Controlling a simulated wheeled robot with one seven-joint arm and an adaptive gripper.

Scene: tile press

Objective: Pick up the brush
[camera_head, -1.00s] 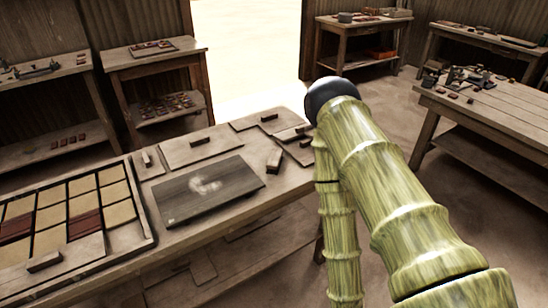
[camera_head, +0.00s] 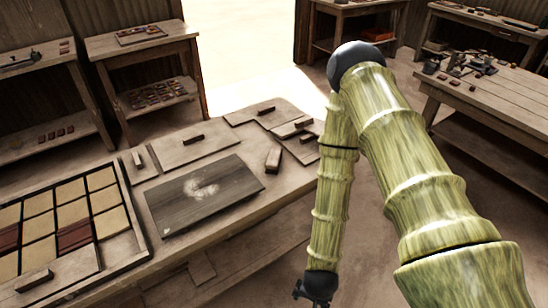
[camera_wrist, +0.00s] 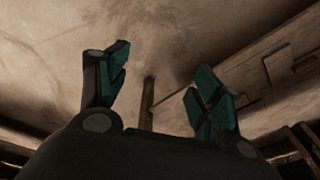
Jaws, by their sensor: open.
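I cannot make out a clear brush in either view. Several small wooden blocks or handles lie on the near table, such as an upright-looking block (camera_head: 273,160) by the dark board's right corner and a small one (camera_head: 138,160) behind the board; I cannot tell whether one is the brush. My gripper (camera_head: 318,287) hangs low at the bottom of the head view, to the right of the table and apart from it. In the wrist view my gripper (camera_wrist: 163,88) has its teal-padded fingers spread wide, with nothing held.
The near table holds a dark board (camera_head: 205,196) with a pale powdery patch, and a tile tray (camera_head: 122,246) at left. Thin wooden boards lie behind. Another bench (camera_head: 500,95) stands at right. Open floor lies between. The wrist view shows a wooden post (camera_wrist: 147,103) beyond the fingers.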

